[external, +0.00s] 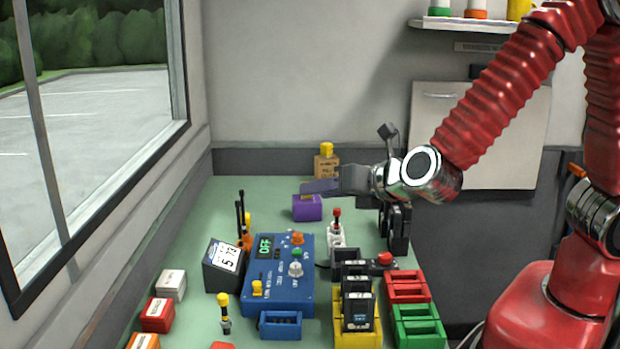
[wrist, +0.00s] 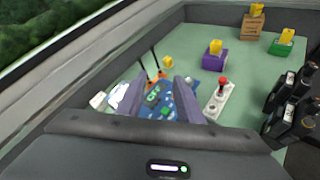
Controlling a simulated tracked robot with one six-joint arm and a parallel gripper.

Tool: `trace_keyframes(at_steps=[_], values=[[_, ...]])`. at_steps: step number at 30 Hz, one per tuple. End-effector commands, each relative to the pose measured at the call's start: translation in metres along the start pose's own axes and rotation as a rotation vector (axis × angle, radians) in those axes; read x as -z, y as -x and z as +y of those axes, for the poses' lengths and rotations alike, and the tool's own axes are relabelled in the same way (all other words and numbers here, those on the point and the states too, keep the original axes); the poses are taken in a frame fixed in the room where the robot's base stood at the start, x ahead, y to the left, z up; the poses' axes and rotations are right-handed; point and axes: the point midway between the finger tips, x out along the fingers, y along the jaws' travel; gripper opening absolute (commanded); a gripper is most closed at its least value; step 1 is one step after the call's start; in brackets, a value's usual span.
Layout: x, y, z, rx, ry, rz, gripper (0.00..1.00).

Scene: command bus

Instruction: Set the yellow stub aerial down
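Several yellow-topped pieces show, and I cannot tell for sure which is the yellow stub aerial. A small upright piece with a yellow cap and dark stem (external: 225,312) stands on the table at the front left. A yellow block (wrist: 215,46) sits on a purple box (wrist: 214,62); the purple box also shows in the external view (external: 307,209). Another yellow piece (wrist: 167,62) is by the orange stand with two black rods. My gripper (wrist: 158,82) is open, its fingers apart with nothing seen between them.
A blue control box (external: 282,275) and a display (external: 224,262) stand left of centre. Dark radios in a yellow rack (external: 342,330), red bins (external: 407,287) and green bins (external: 418,326) fill the front right. A wooden box (external: 326,168) is at the back. The window is left.

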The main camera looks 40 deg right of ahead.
Motion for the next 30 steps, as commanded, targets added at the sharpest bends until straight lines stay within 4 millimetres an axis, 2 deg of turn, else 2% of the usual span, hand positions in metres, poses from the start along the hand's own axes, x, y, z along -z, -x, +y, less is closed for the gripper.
trace_keyframes(at_steps=[1, 6, 12, 15, 21, 25, 30], values=[[-0.022, -0.001, -0.022, 0.061, -0.088, -0.020, 0.33], [-0.071, 0.009, -0.092, 0.255, -0.383, -0.071, 0.33], [-0.106, 0.036, -0.168, 0.459, -0.737, -0.131, 0.33], [-0.115, 0.054, -0.200, 0.550, -0.920, -0.159, 0.33], [-0.120, 0.094, -0.249, 0.705, -1.288, -0.208, 0.33], [-0.117, 0.120, -0.269, 0.787, -1.531, -0.232, 0.33], [-0.111, 0.152, -0.281, 0.868, -1.854, -0.251, 0.33]])
